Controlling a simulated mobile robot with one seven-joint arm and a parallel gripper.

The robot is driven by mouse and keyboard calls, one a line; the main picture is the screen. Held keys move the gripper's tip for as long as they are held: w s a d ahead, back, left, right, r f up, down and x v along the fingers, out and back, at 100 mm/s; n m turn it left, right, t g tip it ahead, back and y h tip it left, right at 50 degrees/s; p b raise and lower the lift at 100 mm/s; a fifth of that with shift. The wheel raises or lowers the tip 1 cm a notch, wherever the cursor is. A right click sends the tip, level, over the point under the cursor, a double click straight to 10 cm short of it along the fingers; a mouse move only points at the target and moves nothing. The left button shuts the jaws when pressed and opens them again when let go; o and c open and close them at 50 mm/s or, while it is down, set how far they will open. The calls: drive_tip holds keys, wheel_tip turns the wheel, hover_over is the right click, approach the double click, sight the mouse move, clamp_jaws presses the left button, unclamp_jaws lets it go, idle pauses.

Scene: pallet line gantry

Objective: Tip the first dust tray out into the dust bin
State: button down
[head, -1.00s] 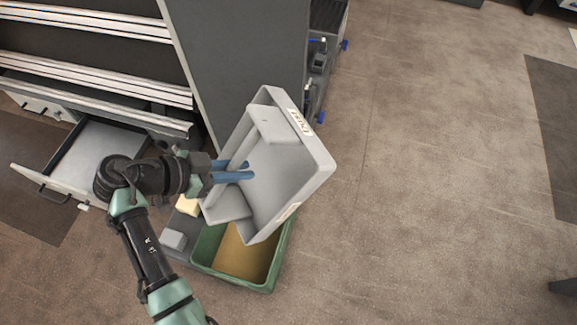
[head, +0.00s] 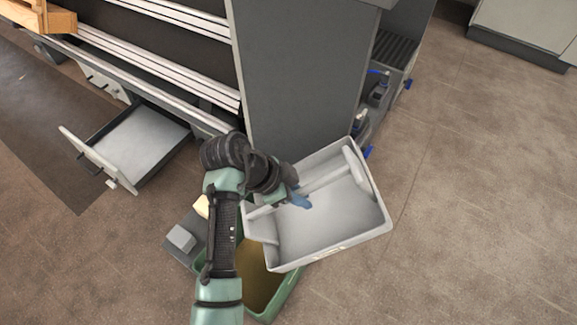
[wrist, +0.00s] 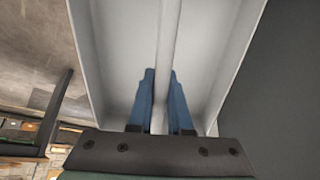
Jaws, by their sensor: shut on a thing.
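The dust tray (head: 335,222) is a light grey open box with a rib or handle bar inside. My gripper (head: 303,200) is shut on that bar, and the tray hangs tilted in the head view. In the wrist view my gripper's blue fingers (wrist: 160,95) lie on both sides of the tray's central rib (wrist: 167,45). The green dust bin (head: 262,285) stands below the tray, partly hidden by it and by my arm. Brown dust shows inside the bin. The visible tray floor looks bare.
An open drawer (head: 137,147) juts out at the left of the grey machine cabinet (head: 295,85). A small grey block (head: 181,239) sits on a dark base beside the bin. Blue-handled fittings (head: 379,88) are on the cabinet's right side. The floor to the right is clear.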

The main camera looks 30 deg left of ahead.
drive_tip(key=shift+w+d+r+g+y, duration=0.15)
drive_tip(key=shift+w+d+g+y, duration=0.45)
drive_tip(key=shift+w+d, duration=0.05)
drive_tip(key=shift+w+d+r+g+y+p, duration=0.1)
drive_tip(key=shift+w+d+g+y+p, duration=0.2)
drive_tip(key=shift+p, duration=0.6)
drive_tip(key=shift+w+d+f+g+y+p, duration=0.2)
drive_tip(key=shift+d+f+g+y+p, duration=0.05)
drive_tip(key=shift+g+y+p, duration=0.3)
drive_tip(key=shift+w+d+f+g+y, duration=0.2)
drive_tip(key=shift+f+g+y, duration=0.2)
drive_tip(key=shift+y, duration=0.05)
drive_tip(key=shift+w+d+f+g+y, duration=0.15)
drive_tip(key=shift+f+g+y, duration=0.2)
drive_tip(key=shift+y, duration=0.05)
